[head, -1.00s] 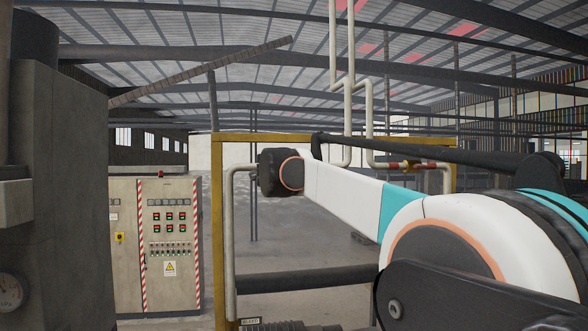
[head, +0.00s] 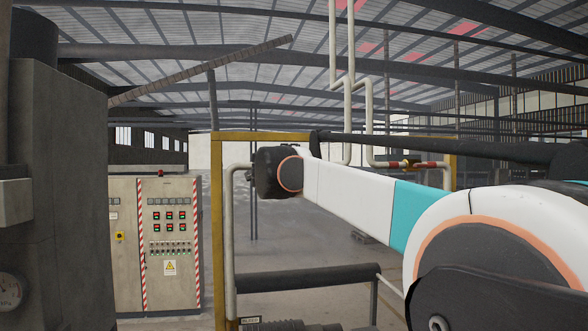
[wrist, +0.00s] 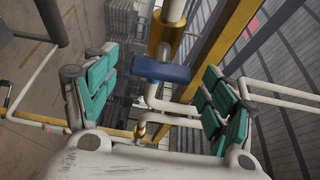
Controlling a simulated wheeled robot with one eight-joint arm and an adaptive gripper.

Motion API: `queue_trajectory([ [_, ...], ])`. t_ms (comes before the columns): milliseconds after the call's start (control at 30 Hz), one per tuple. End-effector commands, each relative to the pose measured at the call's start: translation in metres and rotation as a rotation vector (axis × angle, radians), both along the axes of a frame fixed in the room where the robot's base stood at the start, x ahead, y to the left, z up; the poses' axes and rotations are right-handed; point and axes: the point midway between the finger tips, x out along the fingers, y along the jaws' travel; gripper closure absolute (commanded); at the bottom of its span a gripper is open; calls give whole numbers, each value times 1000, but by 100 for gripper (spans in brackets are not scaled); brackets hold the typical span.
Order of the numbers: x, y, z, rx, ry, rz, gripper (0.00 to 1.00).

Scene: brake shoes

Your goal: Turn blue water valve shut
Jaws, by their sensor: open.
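The blue valve handle (wrist: 160,71) shows in the wrist view as a short blue bar across a pipe, just above the centre. A yellow fitting (wrist: 165,40) sits on the pipe behind it. My gripper (wrist: 157,64) is open, with teal-padded fingers to the left and right of the handle in the picture. The fingers appear apart from the handle; the exact depth gap cannot be told. In the head view my arm stretches across the right side, and neither the gripper nor the blue handle can be made out.
White pipes (wrist: 275,94) run close to the right finger in the wrist view. A yellow frame (head: 219,235) stands ahead in the head view, with a red-handled valve (head: 430,165) on a pipe at its right. A control cabinet (head: 155,245) stands at the left.

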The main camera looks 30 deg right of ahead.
Motion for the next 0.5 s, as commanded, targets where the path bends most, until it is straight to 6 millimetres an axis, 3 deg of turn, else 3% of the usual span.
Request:
queue_trajectory([
  [300, -49, 39, 0, 0, 0, 1, 23],
  [500, -67, 53, 0, 1, -1, 0, 23],
])
